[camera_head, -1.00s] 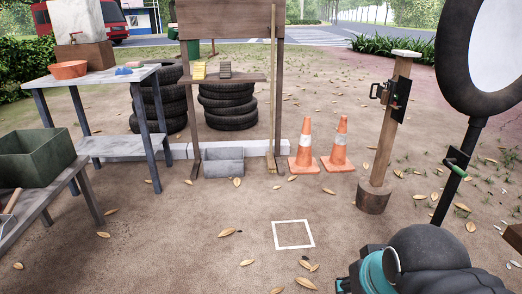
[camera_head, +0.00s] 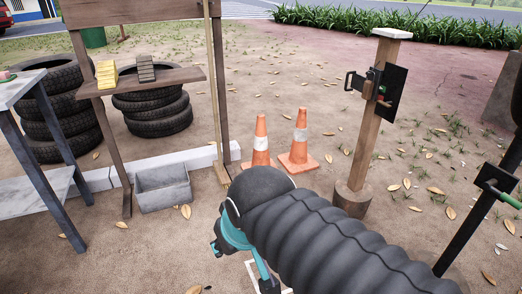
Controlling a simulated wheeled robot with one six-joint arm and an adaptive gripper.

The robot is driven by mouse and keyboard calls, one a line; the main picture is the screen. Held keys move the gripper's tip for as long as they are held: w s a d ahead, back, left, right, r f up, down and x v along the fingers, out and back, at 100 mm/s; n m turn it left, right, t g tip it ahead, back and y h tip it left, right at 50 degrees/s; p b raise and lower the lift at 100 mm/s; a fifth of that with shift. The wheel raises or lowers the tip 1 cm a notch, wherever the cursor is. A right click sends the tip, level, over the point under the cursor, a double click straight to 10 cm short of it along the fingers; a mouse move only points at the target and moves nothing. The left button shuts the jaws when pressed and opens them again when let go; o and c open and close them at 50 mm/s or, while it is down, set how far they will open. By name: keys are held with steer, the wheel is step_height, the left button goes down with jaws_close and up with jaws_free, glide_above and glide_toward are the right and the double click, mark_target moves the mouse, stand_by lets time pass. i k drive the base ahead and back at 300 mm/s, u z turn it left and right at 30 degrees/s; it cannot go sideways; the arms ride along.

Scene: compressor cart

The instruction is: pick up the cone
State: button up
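Two orange cones with white bands stand upright side by side on the dirt ahead. My arm, in a black ribbed sleeve, reaches in from the lower right. My gripper (camera_head: 240,245), with teal and black parts, is at the lower middle, nearer to me than the cones and apart from them. Its fingers are mostly hidden, so its opening does not show. I see nothing held in it.
A wooden post (camera_head: 366,130) with a latch stands right of the cones. A grey block bin (camera_head: 163,187) and a wooden stand (camera_head: 148,80) are left. A white ground square (camera_head: 252,268) is partly behind my gripper. Stacked tires (camera_head: 158,118) stand behind.

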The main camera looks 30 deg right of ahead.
mark_target(260, 152)
steer(key=z, duration=0.7)
steer(key=i, duration=1.1)
steer(key=z, duration=1.2)
steer(key=i, duration=0.2)
steer(key=z, duration=0.05)
